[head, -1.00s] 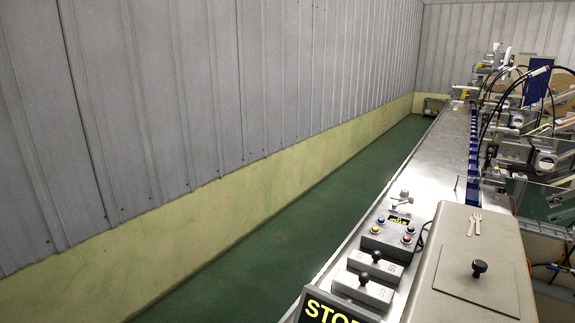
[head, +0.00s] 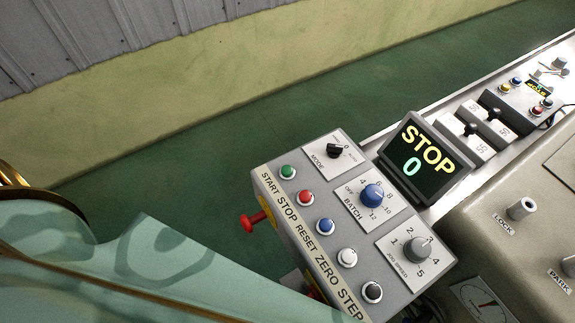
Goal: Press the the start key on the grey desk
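The grey desk (head: 318,205) is a tilted control box in the middle of the head view. Its start key is a green round button (head: 288,172) at the upper left, above the label START. A red STOP button (head: 305,197), a blue RESET button (head: 325,226), a white ZERO button (head: 347,257) and a black STEP button (head: 372,292) follow in a row. A pale green, patterned form with gold edges fills the lower left and looks like part of my arm. Neither gripper shows.
A display (head: 425,158) reading STOP and 0 stands behind the desk. A red mushroom knob (head: 252,221) sticks out from the desk's left side. Knobs marked MODE (head: 338,151), BATCH (head: 372,195) and JOG SPEED (head: 418,248) sit on the desk. Green floor lies open beyond.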

